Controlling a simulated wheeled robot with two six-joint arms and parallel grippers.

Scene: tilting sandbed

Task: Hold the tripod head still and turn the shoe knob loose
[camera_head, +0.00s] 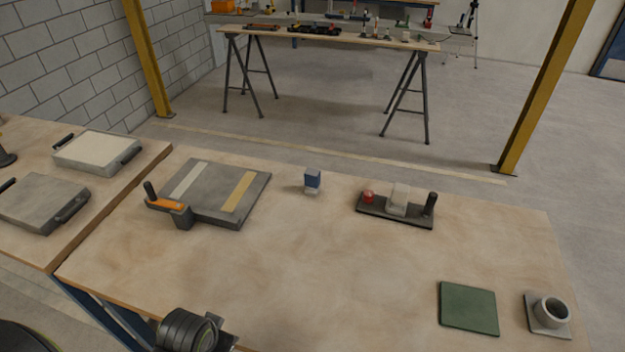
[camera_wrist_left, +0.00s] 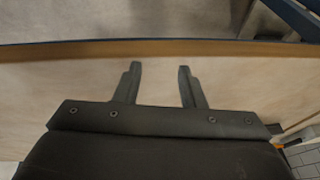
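A long dark base (camera_head: 372,211) stands right of centre on the wooden table in the head view. It carries a red knob (camera_head: 368,197), a pale grey block (camera_head: 398,199) and an upright black handle (camera_head: 430,204). It looks most like the tripod head with its shoe knob, but I cannot be sure. My left gripper (camera_wrist_left: 160,67) is open and empty in the left wrist view, its fingers above bare wood near a table edge. A dark round part, probably of my left arm, shows low in the head view, well apart from the base. My right gripper is not in view.
A dark plate (camera_head: 213,190) with two strips lies left, with an orange-and-grey piece (camera_head: 175,208) at its corner. A green mat (camera_head: 468,308) and grey ring holder (camera_head: 550,311) lie right. The table's front middle is clear.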

